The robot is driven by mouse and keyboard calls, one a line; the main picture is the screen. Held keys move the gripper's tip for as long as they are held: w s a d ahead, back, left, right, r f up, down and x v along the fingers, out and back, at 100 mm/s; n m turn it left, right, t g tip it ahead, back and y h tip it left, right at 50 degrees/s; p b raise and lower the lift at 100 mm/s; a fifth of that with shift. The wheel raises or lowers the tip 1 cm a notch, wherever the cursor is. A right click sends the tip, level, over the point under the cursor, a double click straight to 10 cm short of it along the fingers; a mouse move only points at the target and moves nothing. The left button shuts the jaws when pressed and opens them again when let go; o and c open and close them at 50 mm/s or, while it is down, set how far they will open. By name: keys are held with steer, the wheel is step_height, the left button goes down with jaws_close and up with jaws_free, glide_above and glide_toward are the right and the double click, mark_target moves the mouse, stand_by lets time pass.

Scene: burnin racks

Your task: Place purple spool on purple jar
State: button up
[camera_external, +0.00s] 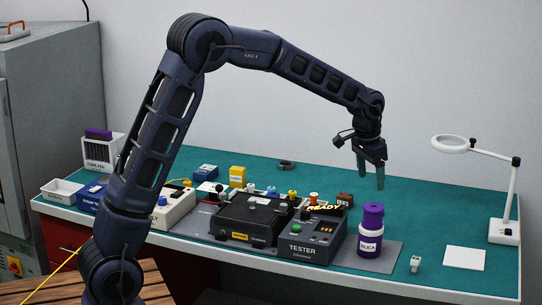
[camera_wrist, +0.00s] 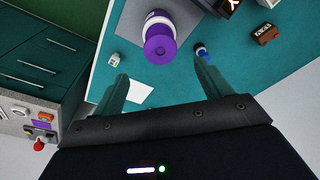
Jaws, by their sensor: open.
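The purple jar (camera_external: 369,246), with a white SILICA label, stands upright on the grey mat at the right of the bench. A purple spool-shaped piece (camera_external: 372,214) sits upright on top of it, and no gap shows between them. In the wrist view the purple spool (camera_wrist: 159,46) is seen from above, with a round mark at its centre, and covers part of the jar (camera_wrist: 157,17). My gripper (camera_external: 371,178) is open and empty, above and behind the jar in the external view. In the wrist view its fingers (camera_wrist: 160,68) are spread wide, apart from the spool.
A black tester (camera_external: 303,247) and a black fixture (camera_external: 252,217) stand left of the jar. A small white block (camera_external: 415,264), a white sheet (camera_external: 464,258) and a magnifier lamp (camera_external: 503,231) are to its right. Bench behind the jar is mostly clear.

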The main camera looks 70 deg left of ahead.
steer(key=s+d+r, duration=0.2)
steer(key=s+r, duration=0.3)
steer(key=s, duration=0.3)
steer(key=s+d+r+t, duration=0.15)
steer(key=s+r, duration=0.25)
steer(key=s, duration=0.4)
steer(key=s+d+r, duration=0.3)
steer(key=s+r, duration=0.2)
steer(key=s, duration=0.4)
steer(key=s+d+f, duration=0.1)
steer(key=s+f, duration=0.1)
steer(key=s, duration=1)
steer(key=s+d+f+t, duration=0.1)
steer(key=s+d+f, duration=0.1)
steer(key=s, duration=1)
steer(key=shift+s, duration=0.2)
